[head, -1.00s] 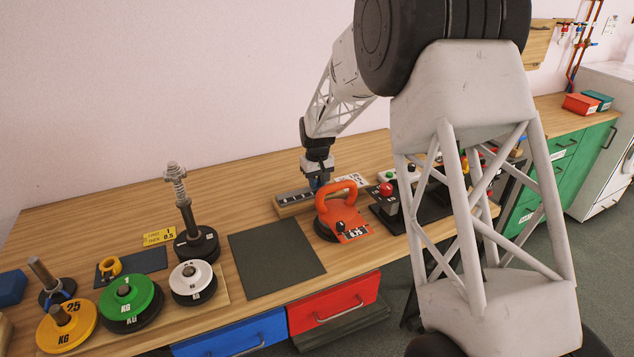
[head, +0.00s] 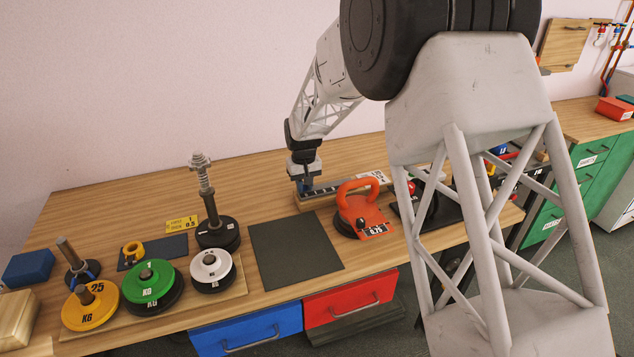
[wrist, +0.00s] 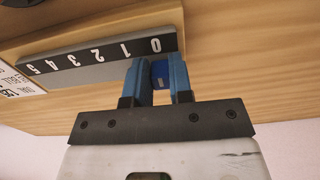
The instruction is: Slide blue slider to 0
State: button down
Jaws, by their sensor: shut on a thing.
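The blue slider (wrist: 160,73) is between the two blue fingers of my gripper (wrist: 159,82), lined up with the 0 at the end of the scale. My gripper is shut on it. In the head view my gripper (head: 304,188) is at the left end of the board, and the slider cannot be told apart from the fingers there.
The orange weight (head: 358,203) stands close to the right of my gripper. A dark mat (head: 295,250) lies bare in front. A tall spring post (head: 205,190) and green (head: 151,281), yellow (head: 90,307) and white (head: 212,266) weights stand to the left.

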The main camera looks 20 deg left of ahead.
jog(key=shift+s+a, duration=0.15)
jog(key=shift+a, duration=0.05)
jog(key=c, duration=1)
grip_release()
jog(key=shift+r, duration=3.95)
